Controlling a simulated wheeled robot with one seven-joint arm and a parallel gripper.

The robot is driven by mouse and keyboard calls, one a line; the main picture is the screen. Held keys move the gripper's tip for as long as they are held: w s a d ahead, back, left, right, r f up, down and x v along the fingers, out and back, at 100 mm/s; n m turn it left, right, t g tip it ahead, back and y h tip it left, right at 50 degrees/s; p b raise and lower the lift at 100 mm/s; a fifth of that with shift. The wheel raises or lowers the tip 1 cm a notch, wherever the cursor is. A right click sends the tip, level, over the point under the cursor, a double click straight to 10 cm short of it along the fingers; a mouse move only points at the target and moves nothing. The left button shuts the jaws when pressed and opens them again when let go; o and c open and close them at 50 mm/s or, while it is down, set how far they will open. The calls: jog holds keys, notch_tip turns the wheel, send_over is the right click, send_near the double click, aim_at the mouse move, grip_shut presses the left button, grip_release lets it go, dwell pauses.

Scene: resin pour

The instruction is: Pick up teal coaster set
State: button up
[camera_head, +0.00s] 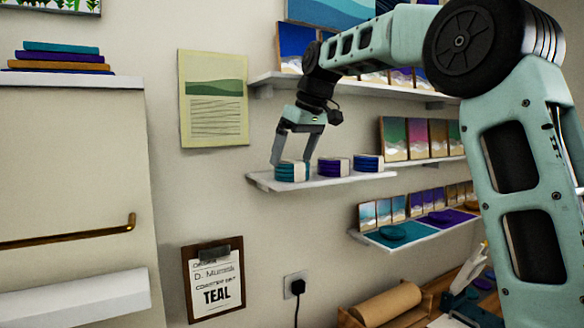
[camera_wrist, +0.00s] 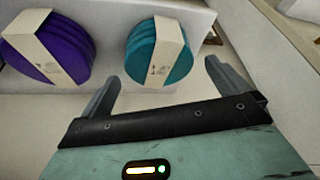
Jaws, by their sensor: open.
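The teal coaster set (camera_head: 290,171) is a round stack with a pale paper band. It stands at the left end of a white wall shelf. It also shows in the wrist view (camera_wrist: 172,62), just beyond my fingers. My gripper (camera_head: 297,150) is open and empty above and around the set in the head view. In the wrist view my gripper's fingertips (camera_wrist: 157,75) are spread to either side of the teal set. I cannot tell whether either finger touches it.
A purple set (camera_head: 333,167) stands right of the teal one, also in the wrist view (camera_wrist: 48,48). A blue banded set (camera_head: 368,163) stands farther right. The shelf (camera_head: 320,182) holds them. Shelves with framed pictures lie above and below. A clipboard (camera_head: 213,280) reading "TEAL" hangs below.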

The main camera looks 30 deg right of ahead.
jog(key=shift+x, duration=0.95)
jog(key=shift+r, duration=0.1)
jog(key=c, duration=1.2)
jog(key=shift+o, duration=0.2)
jog(key=shift+b, duration=0.4)
jog(key=s+d+b, duration=0.3)
jog(key=s+b, duration=0.1)
jog(key=s, duration=0.4)
jog(key=s+d+b, duration=0.3)
jog(key=s+b, duration=0.1)
jog(key=s, duration=0.5)
jog(key=shift+d, duration=0.2)
